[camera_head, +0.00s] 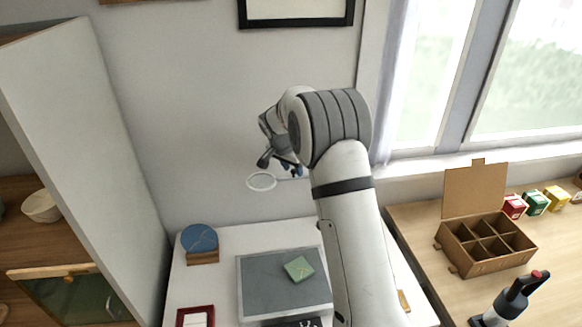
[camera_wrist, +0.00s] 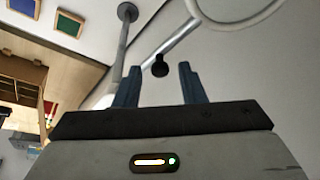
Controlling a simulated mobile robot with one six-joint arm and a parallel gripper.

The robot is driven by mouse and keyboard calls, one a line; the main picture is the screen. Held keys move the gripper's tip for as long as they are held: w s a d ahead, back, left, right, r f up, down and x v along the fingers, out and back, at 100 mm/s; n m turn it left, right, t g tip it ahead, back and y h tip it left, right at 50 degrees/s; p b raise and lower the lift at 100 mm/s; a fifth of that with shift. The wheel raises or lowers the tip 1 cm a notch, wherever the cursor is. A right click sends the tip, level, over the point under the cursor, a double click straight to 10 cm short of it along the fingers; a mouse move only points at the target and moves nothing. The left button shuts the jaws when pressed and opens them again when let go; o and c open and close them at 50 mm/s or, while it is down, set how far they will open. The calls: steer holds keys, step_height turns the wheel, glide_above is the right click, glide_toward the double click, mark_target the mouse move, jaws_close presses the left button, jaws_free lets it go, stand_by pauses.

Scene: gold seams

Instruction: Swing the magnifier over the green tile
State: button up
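The magnifier's pale ring (camera_head: 261,181) hangs above the white table in the head view, left of my gripper; part of the ring (camera_wrist: 232,12) shows at the top right of the wrist view. The green tile (camera_head: 299,268) lies on a grey mat, lower and to the right of the ring in the picture. My gripper (camera_wrist: 158,85) has its two blue fingers apart. A black knob (camera_wrist: 160,67) on the magnifier's rod shows between the fingertips; I cannot tell if they touch it. In the head view my gripper (camera_head: 287,167) is partly hidden by my arm.
The grey mat (camera_head: 262,299) lies on the white table (camera_head: 222,306). A blue disc on a wooden stand (camera_head: 200,238) stands at its back left, a red frame (camera_head: 181,318) in front. A divided cardboard box (camera_head: 478,262) stands on the right-hand wooden table.

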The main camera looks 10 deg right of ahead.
jaws_close()
